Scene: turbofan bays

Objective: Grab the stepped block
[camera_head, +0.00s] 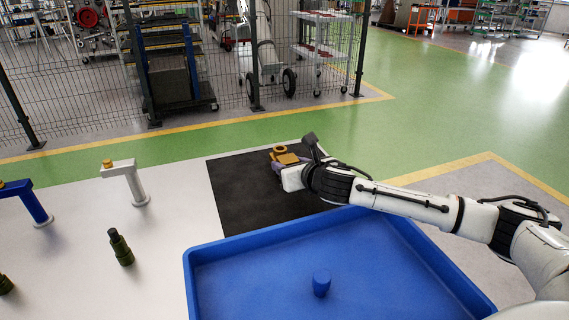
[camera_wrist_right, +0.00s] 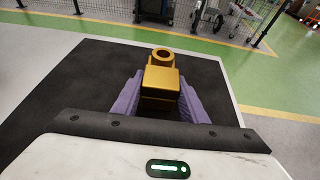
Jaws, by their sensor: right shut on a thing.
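The gold stepped block (camera_wrist_right: 160,78) is between the purple fingers of my right gripper (camera_wrist_right: 158,97) in the right wrist view. It has a boxy body and a ring-shaped end with a hole at its far side. The gripper is shut on it, and its lower part is partly hidden. In the head view, the block (camera_head: 287,157) and my right gripper (camera_head: 281,163) are over the black mat (camera_head: 238,190). I cannot tell whether the block touches the mat. My left gripper is not in view.
A blue tray (camera_head: 225,253) with a small blue piece (camera_head: 321,283) in it lies in front of the mat. A white post (camera_head: 133,180), a blue post (camera_head: 36,205) and a dark green bottle-shaped piece (camera_head: 121,247) stand to the left. Wire fencing (camera_head: 75,95) runs behind.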

